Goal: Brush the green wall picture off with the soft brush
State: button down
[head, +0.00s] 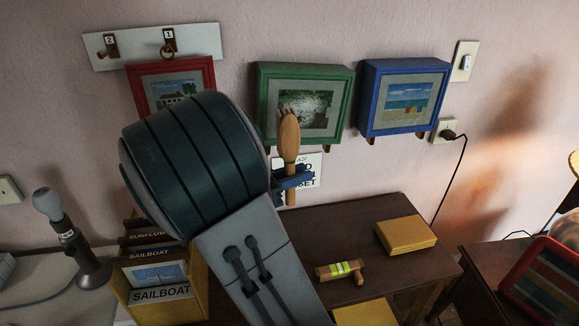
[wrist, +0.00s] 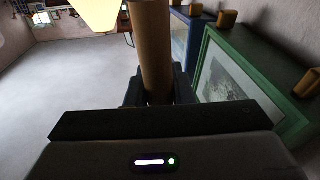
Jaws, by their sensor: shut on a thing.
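The green wall picture (head: 330,80) hangs between a red one and a blue one. Its scene has dark greenery around a pale grey patch. In the wrist view, the green picture (wrist: 245,85) is at the right, close by. My gripper (head: 291,181) is shut on the handle of the wooden soft brush (head: 289,135), held upright with its head up. The brush head overlaps the lower left of the green picture; contact cannot be told. In the wrist view, the brush handle (wrist: 152,50) stands between the fingers (wrist: 153,92) beside the green frame.
The blue picture (head: 402,98) and red picture (head: 170,85) flank the green one. A hook board (head: 205,40) is above.

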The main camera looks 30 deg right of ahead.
jog(key=shift+w+d+p, duration=0.15)
jog(key=shift+w+d, duration=0.15)
jog(key=shift+w, duration=0.55)
jog(key=shift+w+d+p, duration=0.2)
jog(key=shift+w+d, duration=0.1)
jog(key=shift+w, duration=0.6)
jog(key=shift+w+d+p, duration=0.15)
jog(key=shift+w+d, duration=0.15)
jog(key=shift+w, duration=0.55)
jog(key=shift+w+d+b, duration=0.2)
jog(key=shift+w+b, duration=0.15)
jog(key=shift+w, duration=0.4)
jog(key=s+d+f+b, duration=0.1)
jog(key=s+d+b, duration=0.2)
jog(key=d+b, duration=0.6)
jog(key=shift+s+d+f+b, duration=0.2)
jog(key=shift+d+b, duration=0.1)
jog(key=shift+d, duration=0.95)
